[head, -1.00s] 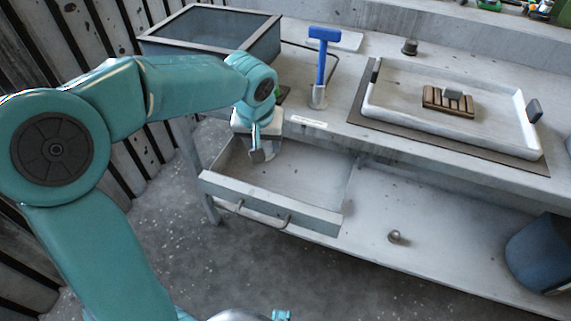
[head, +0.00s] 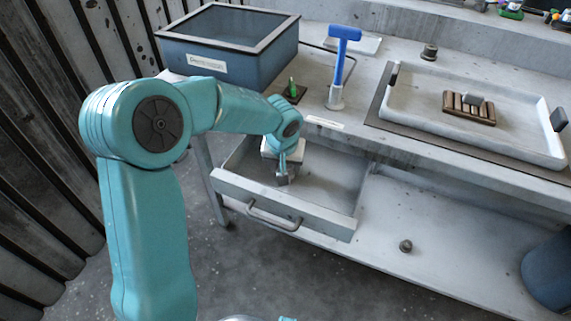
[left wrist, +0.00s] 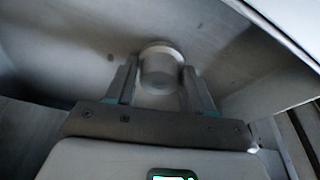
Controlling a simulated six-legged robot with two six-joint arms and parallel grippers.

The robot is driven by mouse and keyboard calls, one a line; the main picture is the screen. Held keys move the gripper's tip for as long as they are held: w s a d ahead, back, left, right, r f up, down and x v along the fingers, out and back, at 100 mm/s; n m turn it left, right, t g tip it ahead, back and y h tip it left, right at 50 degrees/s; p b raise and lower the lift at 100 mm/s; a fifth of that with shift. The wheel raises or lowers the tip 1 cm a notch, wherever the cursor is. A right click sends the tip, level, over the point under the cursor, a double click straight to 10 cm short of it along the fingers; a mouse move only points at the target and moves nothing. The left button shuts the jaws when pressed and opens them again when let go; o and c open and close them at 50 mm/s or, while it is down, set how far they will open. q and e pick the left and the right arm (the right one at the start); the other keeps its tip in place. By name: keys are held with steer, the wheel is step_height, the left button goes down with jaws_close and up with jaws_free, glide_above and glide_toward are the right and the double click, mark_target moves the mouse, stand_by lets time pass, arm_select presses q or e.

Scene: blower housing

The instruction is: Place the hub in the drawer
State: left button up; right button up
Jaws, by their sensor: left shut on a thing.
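The drawer (head: 335,214) is pulled open under the bench top, with its handle facing front. My left gripper (head: 283,177) reaches down inside the left part of the open drawer. In the left wrist view, my left gripper (left wrist: 160,78) has its two fingers on either side of a short grey cylinder, the hub (left wrist: 161,66), and is shut on it. The drawer floor lies close behind the hub. In the head view the hub is largely hidden by the gripper, and I cannot tell whether it touches the floor. My right gripper is not in view.
A dark bin (head: 205,62), a blue-handled tool (head: 342,55) in a holder and a white tray (head: 540,150) with a slatted block (head: 468,108) stand on the bench. A small round part (head: 405,246) lies on the lower shelf. The drawer's right part is clear.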

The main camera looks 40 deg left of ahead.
arm_select(q)
steer(key=shift+w+f, duration=0.1)
steer(key=shift+f, duration=0.05)
steer(key=o, duration=1.1)
steer(key=shift+r, duration=0.25)
steer(key=p+v, duration=0.2)
steer(key=v, duration=1)
steer(key=shift+f, duration=0.1)
